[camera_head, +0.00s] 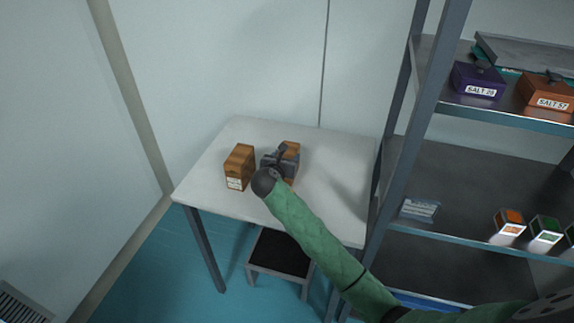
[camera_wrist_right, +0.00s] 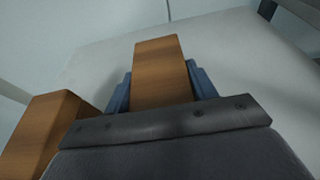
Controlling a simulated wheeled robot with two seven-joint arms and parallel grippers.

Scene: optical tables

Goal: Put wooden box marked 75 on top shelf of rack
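Two wooden boxes stand on the white table (camera_head: 330,195). The left wooden box (camera_head: 239,168) has a small pale label, too small to read. It shows at the lower left of the right wrist view (camera_wrist_right: 45,130). The other wooden box (camera_head: 292,151) is partly hidden by my right gripper (camera_head: 279,160); its label is hidden, so I cannot tell which box is marked 75. In the right wrist view this box (camera_wrist_right: 160,75) stands between the blue fingers, which lie close along both sides and appear shut on it. My left gripper is out of view. The rack's top visible shelf (camera_head: 465,103) is at right.
The rack's top visible shelf holds a purple box marked SALT (camera_head: 478,80), an orange box marked SALT (camera_head: 548,92) and a dark flat case (camera_head: 520,50). Small boxes (camera_head: 510,222) stand on the shelf below. A rack post (camera_head: 425,110) rises beside the table. A stool (camera_head: 282,252) is under the table.

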